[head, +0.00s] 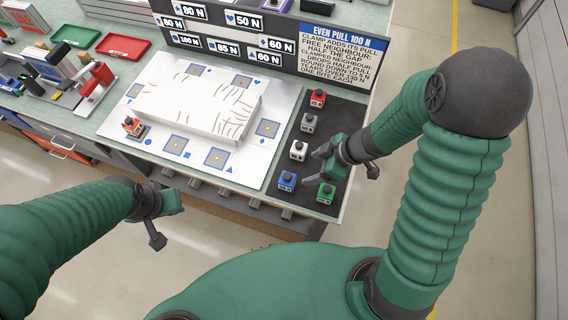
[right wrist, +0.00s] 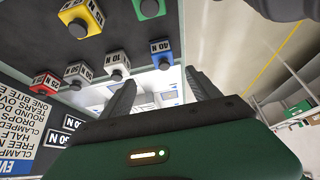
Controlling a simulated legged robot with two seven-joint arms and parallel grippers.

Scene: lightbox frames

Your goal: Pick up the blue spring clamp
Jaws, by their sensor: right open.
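The blue spring clamp (head: 287,180) stands on a dark mat (head: 262,194) at the front right of the bench, left of the green clamp (head: 326,193). In the right wrist view the blue clamp (right wrist: 162,52), marked 40 N, shows beyond the fingertips and roughly between them, apart from both. My right gripper (head: 319,163) is open and empty above the mat, just up and right of the blue clamp; its two fingers show apart in the right wrist view (right wrist: 161,88). My left gripper (head: 172,202) is off the bench's front edge; its fingers are not clear.
White (head: 298,150), grey (head: 309,122) and red (head: 317,98) clamps line up behind the blue one. A yellow clamp (right wrist: 82,18) shows in the right wrist view. A white lightbox (head: 255,165) with a wrinkled sheet (head: 195,103) and another clamp (head: 132,126) lies left. A sign board (head: 335,55) stands behind.

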